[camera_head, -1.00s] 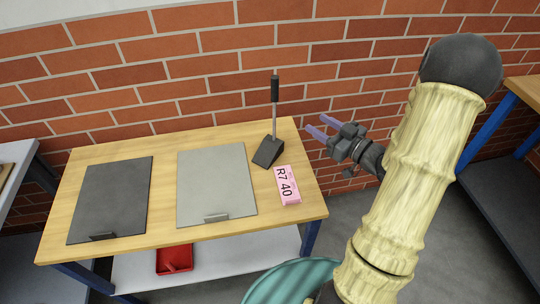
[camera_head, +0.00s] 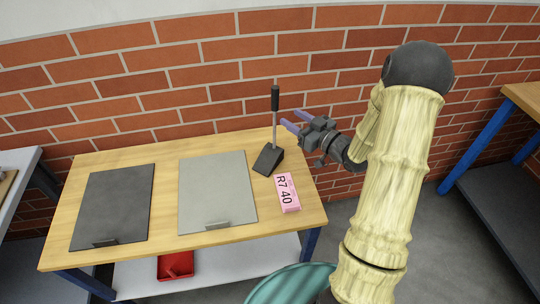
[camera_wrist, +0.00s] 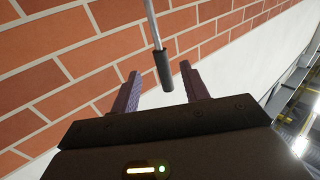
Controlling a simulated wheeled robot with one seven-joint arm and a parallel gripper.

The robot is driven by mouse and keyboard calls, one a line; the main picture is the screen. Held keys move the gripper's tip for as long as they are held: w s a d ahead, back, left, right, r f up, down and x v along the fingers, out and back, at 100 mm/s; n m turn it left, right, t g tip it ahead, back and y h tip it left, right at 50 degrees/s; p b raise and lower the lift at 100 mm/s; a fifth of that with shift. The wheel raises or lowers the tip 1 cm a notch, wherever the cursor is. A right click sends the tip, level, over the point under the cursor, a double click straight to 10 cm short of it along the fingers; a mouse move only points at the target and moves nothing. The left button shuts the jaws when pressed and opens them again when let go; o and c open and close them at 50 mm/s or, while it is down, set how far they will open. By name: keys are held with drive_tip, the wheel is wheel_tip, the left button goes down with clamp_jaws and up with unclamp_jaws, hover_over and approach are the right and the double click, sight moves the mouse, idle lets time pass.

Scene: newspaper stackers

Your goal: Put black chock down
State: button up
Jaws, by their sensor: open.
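The black chock (camera_head: 268,159) is a dark wedge with an upright metal rod and a black handle grip (camera_head: 275,98). It stands on the wooden table, at the back right. My gripper (camera_head: 290,121) is open, just right of the rod and at about handle height in the head view. In the wrist view the black handle grip (camera_wrist: 163,72) and the rod show beyond and between the two purple fingers of my gripper (camera_wrist: 160,90). I see no contact between fingers and handle. The wedge is out of the wrist view.
The wooden table (camera_head: 120,157) also bears a dark grey board (camera_head: 112,205), a light grey board (camera_head: 216,190) and a pink "R7 40" block (camera_head: 287,195) close to the chock. A red tray (camera_head: 176,266) sits on the lower shelf. A brick wall (camera_head: 200,70) stands behind.

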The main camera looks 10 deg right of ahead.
sight(275, 108)
drive_tip(key=shift+x, duration=1.45)
drive_tip(key=shift+w, duration=0.1)
drive_tip(key=x, duration=0.1)
drive_tip(key=p+x, duration=0.1)
drive_tip(key=x, duration=0.1)
drive_tip(key=p+x, duration=0.1)
drive_tip(key=x, duration=0.1)
drive_tip(key=shift+f, duration=0.25)
clamp_jaws()
drive_tip(key=shift+r, duration=0.1)
idle(0.4)
